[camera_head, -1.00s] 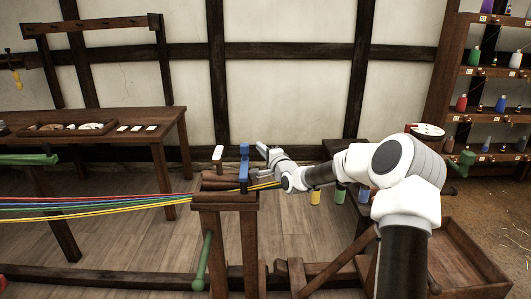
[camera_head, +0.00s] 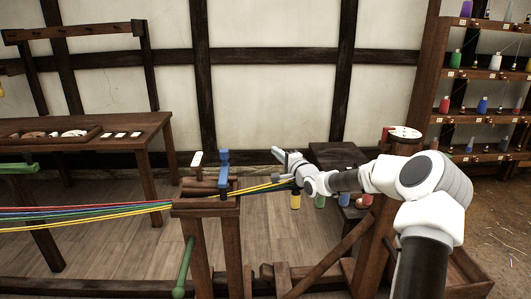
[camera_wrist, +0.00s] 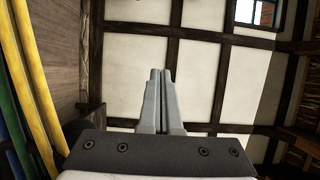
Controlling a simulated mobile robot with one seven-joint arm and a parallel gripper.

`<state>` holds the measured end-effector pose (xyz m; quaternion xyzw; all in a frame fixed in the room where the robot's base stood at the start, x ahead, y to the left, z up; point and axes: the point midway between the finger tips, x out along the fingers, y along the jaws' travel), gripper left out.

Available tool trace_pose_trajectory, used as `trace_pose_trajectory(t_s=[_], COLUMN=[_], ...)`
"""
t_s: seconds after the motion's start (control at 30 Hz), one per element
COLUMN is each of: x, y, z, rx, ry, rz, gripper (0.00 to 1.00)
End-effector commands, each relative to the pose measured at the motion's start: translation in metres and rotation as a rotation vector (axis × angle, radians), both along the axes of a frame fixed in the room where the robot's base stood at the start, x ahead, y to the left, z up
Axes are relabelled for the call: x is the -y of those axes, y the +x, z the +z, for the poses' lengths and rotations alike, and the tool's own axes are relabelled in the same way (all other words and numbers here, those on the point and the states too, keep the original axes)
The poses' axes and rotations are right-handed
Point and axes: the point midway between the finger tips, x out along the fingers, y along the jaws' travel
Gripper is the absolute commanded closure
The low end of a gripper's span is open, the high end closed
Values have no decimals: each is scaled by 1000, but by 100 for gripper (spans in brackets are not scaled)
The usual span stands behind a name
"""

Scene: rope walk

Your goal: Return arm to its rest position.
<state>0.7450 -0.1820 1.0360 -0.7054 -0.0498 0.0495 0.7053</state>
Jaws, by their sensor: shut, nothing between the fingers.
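My gripper (camera_head: 279,154) is at the end of my white arm, raised just right of the wooden post stand (camera_head: 206,207) and pointing up to the left. In the wrist view my gripper (camera_wrist: 161,74) has its two grey fingers together with nothing between them, against the timbered wall. My arm reaches in from the lower right, bent at the elbow. The coloured strands (camera_head: 85,212) run from the left across the stand and pass behind my gripper. Yellow and other strands (camera_wrist: 40,90) also show close at the left of the wrist view.
A blue upright piece (camera_head: 224,170) and a white-topped one (camera_head: 197,160) stand on the post stand, close left of my gripper. A dark box (camera_head: 335,155) is behind the arm, with coloured bobbins (camera_head: 296,200) below. A table (camera_head: 150,122) stands left, shelves (camera_head: 480,76) right.

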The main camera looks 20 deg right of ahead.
Motion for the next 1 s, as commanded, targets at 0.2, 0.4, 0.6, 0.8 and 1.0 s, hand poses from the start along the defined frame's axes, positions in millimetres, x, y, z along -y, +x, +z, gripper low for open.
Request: trace_pose_trajectory(t_s=[0.2,0.4,0.6,0.8,1.0], x=[5,5,2,-35,-89], y=[-1,-1,-1,-7,-38], z=[0,0,1,8,15], rx=[-1,0,-6,-98,-286], ry=[1,0,-9,-180,-542], rz=[1,0,3,39,115], gripper=[100,100,100,100,100])
